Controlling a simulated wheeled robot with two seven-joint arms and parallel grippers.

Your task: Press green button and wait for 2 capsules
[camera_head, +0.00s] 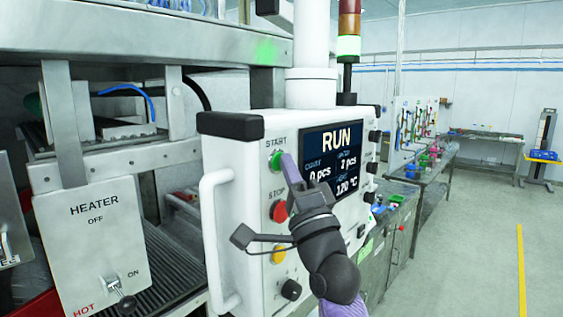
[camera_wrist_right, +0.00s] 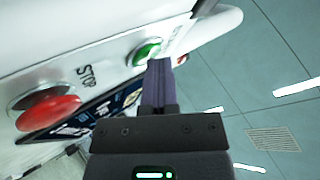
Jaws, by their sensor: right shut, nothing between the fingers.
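The green START button (camera_head: 276,161) is on the front of a white control box. It also shows in the right wrist view (camera_wrist_right: 147,52). My right gripper (camera_head: 288,160) is shut and empty, its purple fingers (camera_wrist_right: 160,66) at the right edge of the green button. I cannot tell whether they touch it. The screen (camera_head: 333,157) reads RUN, with one count at 0 pcs, another that looks like 2 pcs, and a temperature line. No capsules can be made out. My left gripper is not in view.
A red STOP button (camera_head: 279,211) and a yellow button (camera_head: 278,254) sit below the green one. A white handle (camera_head: 214,240) stands out at the box's left edge. A heater panel (camera_head: 95,240) is at left. A signal tower (camera_head: 348,47) glows green above. Open floor lies right.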

